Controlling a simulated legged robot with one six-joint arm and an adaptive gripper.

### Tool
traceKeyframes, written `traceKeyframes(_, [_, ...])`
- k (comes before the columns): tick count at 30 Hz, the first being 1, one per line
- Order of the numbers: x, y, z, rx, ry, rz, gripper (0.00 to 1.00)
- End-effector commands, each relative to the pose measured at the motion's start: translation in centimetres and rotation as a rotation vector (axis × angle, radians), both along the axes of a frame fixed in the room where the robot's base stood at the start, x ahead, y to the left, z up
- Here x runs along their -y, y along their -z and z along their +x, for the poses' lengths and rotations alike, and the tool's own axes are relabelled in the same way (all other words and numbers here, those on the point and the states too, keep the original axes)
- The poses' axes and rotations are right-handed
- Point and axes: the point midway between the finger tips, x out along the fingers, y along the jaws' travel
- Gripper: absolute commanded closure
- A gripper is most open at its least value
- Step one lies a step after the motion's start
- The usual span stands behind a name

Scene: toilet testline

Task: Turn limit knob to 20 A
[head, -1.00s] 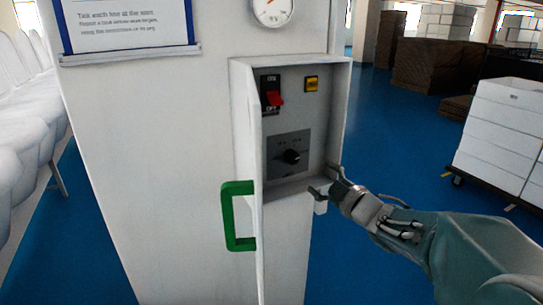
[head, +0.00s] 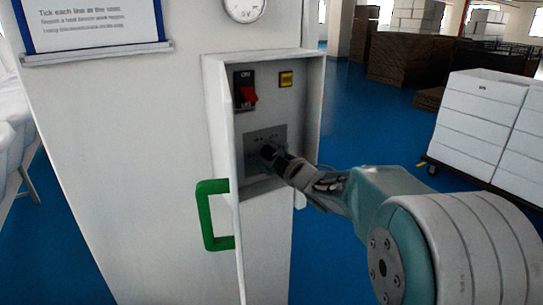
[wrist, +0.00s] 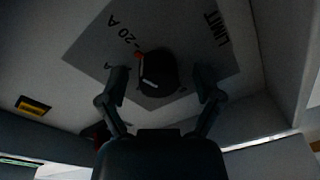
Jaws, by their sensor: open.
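The limit knob (wrist: 160,72) is black and round, with a short white bar on its face. It sits on a grey plate (wrist: 215,58) marked "LIMIT" and "20 A", seen rotated in the wrist view. A small orange-red mark shows at the knob's edge, near the "20 A" print. My gripper (wrist: 161,82) is open, one finger on each side of the knob; I cannot tell whether they touch it. In the head view, my gripper (head: 269,153) is at the plate (head: 278,134) inside the open box and hides most of the knob.
A red switch (head: 249,95) and yellow button (head: 286,79) sit above the plate. The box's right wall (head: 315,115) is close beside my gripper. White boxes (head: 480,125) stand at right.

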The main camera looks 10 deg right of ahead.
Motion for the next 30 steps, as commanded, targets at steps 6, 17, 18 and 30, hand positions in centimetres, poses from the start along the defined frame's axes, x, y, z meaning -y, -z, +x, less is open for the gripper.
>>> traceKeyframes(6, [-0.01, -0.02, 0.05, 0.000, 0.000, 0.000, 0.17])
traceKeyframes(17, [-0.02, 0.01, 0.03, -0.001, 0.000, 0.002, 0.99])
traceKeyframes(18, [-0.02, 0.03, 0.03, -0.003, 0.000, 0.007, 0.99])
traceKeyframes(30, [-0.05, 0.14, 0.03, -0.065, 0.000, 0.194, 0.99])
